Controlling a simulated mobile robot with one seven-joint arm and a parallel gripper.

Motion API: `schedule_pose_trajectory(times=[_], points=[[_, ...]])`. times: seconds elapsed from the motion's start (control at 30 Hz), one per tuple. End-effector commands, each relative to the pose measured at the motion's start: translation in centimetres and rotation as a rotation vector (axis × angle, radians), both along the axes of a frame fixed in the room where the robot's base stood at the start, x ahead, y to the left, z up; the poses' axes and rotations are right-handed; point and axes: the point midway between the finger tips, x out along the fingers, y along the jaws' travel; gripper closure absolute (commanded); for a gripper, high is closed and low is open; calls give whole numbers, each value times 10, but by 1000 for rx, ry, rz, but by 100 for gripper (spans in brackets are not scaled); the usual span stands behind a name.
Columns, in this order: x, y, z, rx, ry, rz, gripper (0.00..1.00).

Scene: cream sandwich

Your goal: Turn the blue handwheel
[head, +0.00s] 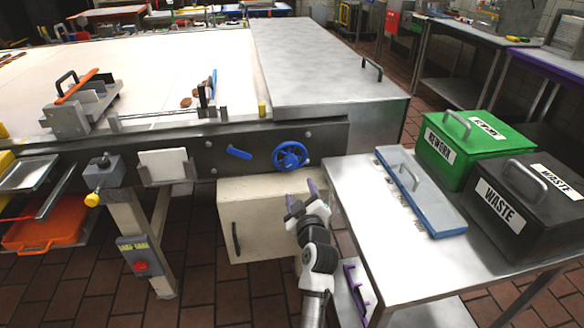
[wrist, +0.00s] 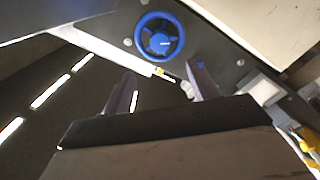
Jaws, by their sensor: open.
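The blue handwheel (head: 290,156) is mounted on the dark side rail of the conveyor machine, in the middle of the head view. It is a spoked ring facing me. In the wrist view the handwheel (wrist: 159,37) shows near the top centre, beyond the fingertips. My gripper (head: 301,193) is below the handwheel and apart from it, in front of the cream cabinet. In the wrist view my gripper (wrist: 158,78) has its two dark fingers spread wide with nothing between them.
A blue lever (head: 239,152) sits on the rail left of the handwheel. A cream cabinet (head: 262,235) hangs below the rail. At right, a steel table (head: 372,262) carries a blue-edged tray (head: 447,217), a green REWORK bin (head: 462,172) and a black WASTE bin (head: 549,227).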

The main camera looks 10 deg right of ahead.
Motion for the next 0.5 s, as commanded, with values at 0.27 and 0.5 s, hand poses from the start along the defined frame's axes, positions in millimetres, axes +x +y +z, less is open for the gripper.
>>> schedule_pose_trajectory(times=[0.27,0.5], points=[[49,0,5,2,0,1,41],[95,0,3,3,1,2,41]])
